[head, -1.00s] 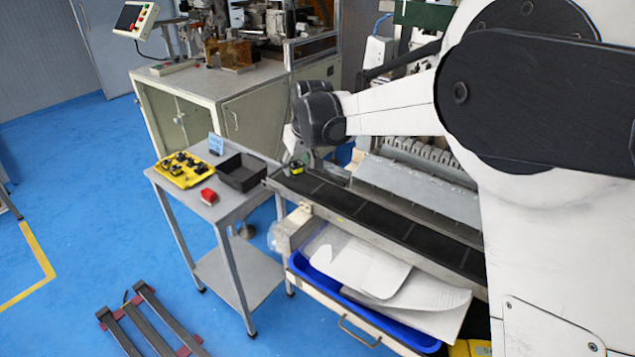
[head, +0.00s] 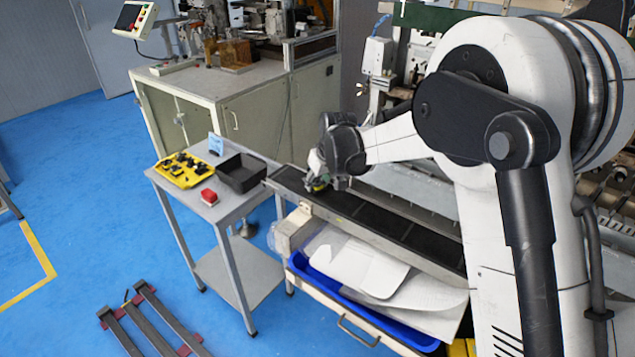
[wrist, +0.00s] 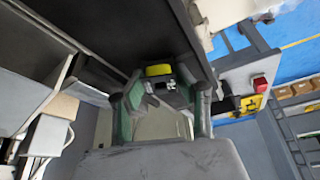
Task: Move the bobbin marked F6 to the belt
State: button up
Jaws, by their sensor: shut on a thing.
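My gripper (head: 318,183) is above the left part of the dark belt (head: 375,221) in the head view. It is shut on a black-and-yellow bobbin, which shows between the fingers in the wrist view (wrist: 158,72). The marking on the bobbin is too small to read. In the wrist view the belt (wrist: 110,30) runs close by the held bobbin; I cannot tell whether they touch.
A grey side table holds a yellow tray (head: 183,170) with several black pieces, a black bin (head: 241,174) and a red block (head: 208,197). A blue tray of papers (head: 365,262) is below the belt. The belt's right part is clear.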

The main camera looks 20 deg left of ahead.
jog(key=shift+f, duration=0.1)
jog(key=o, duration=0.8)
jog(key=v, duration=1.2)
